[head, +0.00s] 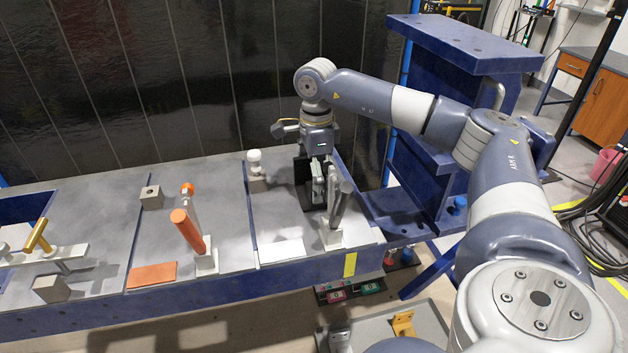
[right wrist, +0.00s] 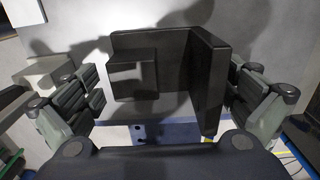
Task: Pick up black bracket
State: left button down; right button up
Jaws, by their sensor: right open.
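The black bracket (head: 302,178) stands on the grey table plate at the right end of the bench, partly hidden behind my right gripper (head: 323,190). In the right wrist view the bracket (right wrist: 205,82) is an angular black piece with upright walls and a smaller block at its left. My right gripper is open, pointing down, with one finger on each side of the bracket. A gap shows between each finger and the bracket, so they look apart. My left gripper is not in view.
A clamp with a grey handle (head: 340,205) stands close in front of the gripper. A white-knobbed post (head: 255,165) is to the left. An orange-handled clamp (head: 188,230) stands farther left. A blue steel frame (head: 410,160) rises to the right. A white plate (head: 282,251) lies in front.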

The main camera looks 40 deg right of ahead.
jog(key=shift+f, duration=0.35)
jog(key=shift+r, duration=0.1)
jog(key=c, duration=1.4)
jog(key=shift+c, duration=0.2)
